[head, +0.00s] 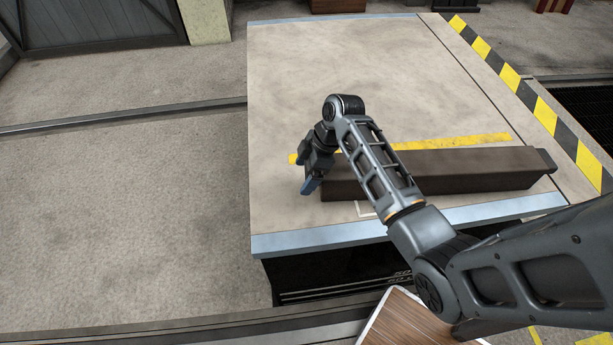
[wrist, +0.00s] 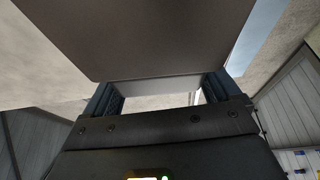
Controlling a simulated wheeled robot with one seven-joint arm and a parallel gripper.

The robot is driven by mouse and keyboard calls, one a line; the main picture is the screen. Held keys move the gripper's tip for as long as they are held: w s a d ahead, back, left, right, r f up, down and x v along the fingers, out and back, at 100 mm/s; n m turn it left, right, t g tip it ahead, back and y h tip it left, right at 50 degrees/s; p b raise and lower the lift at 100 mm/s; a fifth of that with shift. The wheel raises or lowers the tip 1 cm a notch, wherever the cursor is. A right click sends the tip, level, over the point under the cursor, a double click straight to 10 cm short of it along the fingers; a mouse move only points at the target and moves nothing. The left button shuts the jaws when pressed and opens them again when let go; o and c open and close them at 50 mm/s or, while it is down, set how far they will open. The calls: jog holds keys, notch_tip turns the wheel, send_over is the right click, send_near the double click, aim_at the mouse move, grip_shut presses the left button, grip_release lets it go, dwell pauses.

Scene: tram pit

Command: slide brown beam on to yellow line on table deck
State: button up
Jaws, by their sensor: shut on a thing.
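The brown beam (head: 460,168) lies on the table deck (head: 300,70), roughly parallel to the deck's front edge. The yellow line (head: 440,143) runs just behind the beam, and its left end shows past my gripper. Part of the line is hidden behind my arm. My gripper (head: 308,187) is at the beam's left end, low over the deck. In the wrist view the beam (wrist: 140,40) fills the top of the picture, with my gripper's blue fingers (wrist: 162,98) on either side of its end. My gripper is shut on the beam.
A blue-grey strip (head: 320,238) edges the deck's front. A yellow and black striped band (head: 540,110) runs down the right side. A wooden-topped surface (head: 420,322) stands in front. The deck behind the yellow line is clear.

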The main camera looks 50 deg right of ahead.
jog(key=shift+w+d+f+b, duration=0.15)
jog(key=shift+w+d+b, duration=2.1)
jog(key=shift+w+d, duration=1.2)
jog(key=shift+w+d+b, duration=0.4)
jog(key=shift+w+d, duration=0.2)
jog(key=shift+w+d+b, duration=1.55)
jog(key=shift+w+b, duration=0.1)
jog(key=shift+b, duration=0.1)
jog(key=o, duration=1.8)
jog(key=shift+f, duration=0.1)
jog(key=p+v, duration=0.1)
jog(key=v, duration=0.7)
jog(key=shift+w+d, duration=0.1)
